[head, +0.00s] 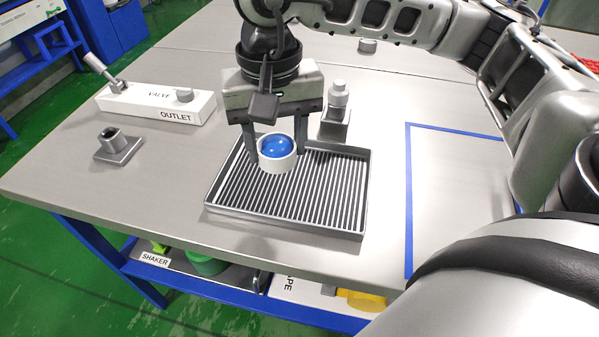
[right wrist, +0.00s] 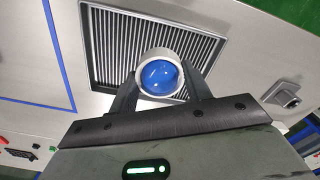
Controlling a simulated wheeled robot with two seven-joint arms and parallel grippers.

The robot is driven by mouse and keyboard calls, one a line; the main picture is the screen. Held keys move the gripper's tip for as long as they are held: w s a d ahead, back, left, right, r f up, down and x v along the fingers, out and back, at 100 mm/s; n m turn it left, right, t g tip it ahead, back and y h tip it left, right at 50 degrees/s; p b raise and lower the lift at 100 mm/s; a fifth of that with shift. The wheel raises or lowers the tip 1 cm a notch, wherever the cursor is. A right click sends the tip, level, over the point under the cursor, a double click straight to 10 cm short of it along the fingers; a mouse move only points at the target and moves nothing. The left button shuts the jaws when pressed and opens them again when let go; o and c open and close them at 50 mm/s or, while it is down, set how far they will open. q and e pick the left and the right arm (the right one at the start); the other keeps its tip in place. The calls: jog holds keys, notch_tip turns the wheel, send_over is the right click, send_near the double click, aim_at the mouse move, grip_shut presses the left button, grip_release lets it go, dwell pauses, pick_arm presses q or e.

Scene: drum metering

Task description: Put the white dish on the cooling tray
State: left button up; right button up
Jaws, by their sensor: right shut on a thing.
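The white dish (head: 277,163) is a small round cup with a glossy blue ball or filling (head: 277,146) inside. My right gripper (head: 277,155) is shut on the dish, with one finger on each side. The dish is upright and appears over the back middle of the cooling tray (head: 288,226), a shallow grey metal tray with dark slats. I cannot tell whether the dish touches the slats. The right wrist view also shows the dish (right wrist: 141,66) between the fingers, with the tray (right wrist: 150,8) behind it. My left gripper is not seen.
A white valve block (head: 150,103) marked OUTLET stands at the back left, with a metal socket block (head: 119,147) in front of it. A grey post with a light knob (head: 337,112) stands just behind the tray. A blue outlined area (head: 408,200) lies to the right.

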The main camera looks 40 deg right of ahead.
jog(key=s+d+r+m+b, duration=0.1)
jog(key=s+d+r+m, duration=0.15)
jog(key=s+m, duration=0.4)
jog(key=s+d+r+m+b, duration=0.1)
jog(key=s+d+m, duration=0.2)
jog(key=s+m, duration=0.35)
jog(key=m+p, duration=0.1)
jog(key=p, duration=0.3)
send_over(295, 181)
jog(key=s, duration=0.1)
notch_tip(295, 181, down, 9)
jog(key=shift+r, duration=0.2)
jog(key=shift+w+f, duration=0.1)
jog(key=shift+f, duration=0.1)
jog(key=f, duration=0.3)
jog(key=shift+w+f+p, duration=0.3)
jog(key=shift+w+f, duration=0.1)
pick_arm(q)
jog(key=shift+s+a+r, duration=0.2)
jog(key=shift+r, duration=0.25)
pick_arm(e)
jog(key=shift+f, duration=0.1)
